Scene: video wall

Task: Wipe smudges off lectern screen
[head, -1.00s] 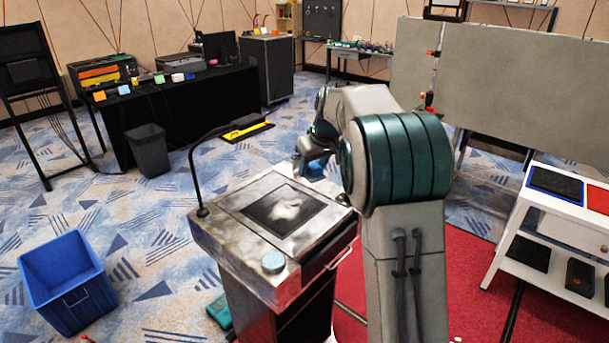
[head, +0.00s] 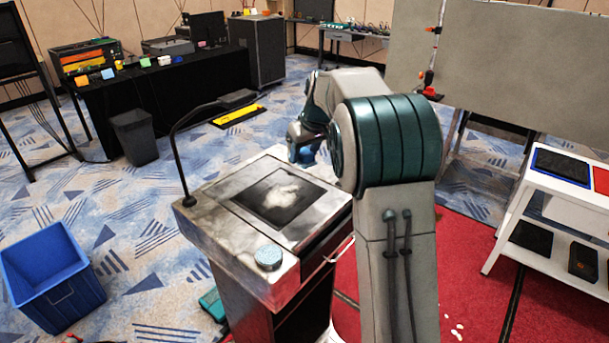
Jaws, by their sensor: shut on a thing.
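The lectern (head: 215,228) stands in front of me with a worn grey metal top. Its dark screen (head: 253,206) lies in the middle of the top and bears a pale, cloudy whitish smudge (head: 283,196). My gripper (head: 306,152) is at the far right edge of the lectern top, beyond the screen. It is shut on a small blue thing (head: 309,156), mostly hidden by the hand, so I cannot tell its shape or whether it touches the lectern.
A round light-blue object (head: 268,257) sits on the lectern's near edge, and a thin black gooseneck (head: 184,160) rises at its left. A blue bin (head: 65,300) stands at left. A white shelf (head: 510,212) stands at right. Pale bits (head: 458,330) lie on the red carpet.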

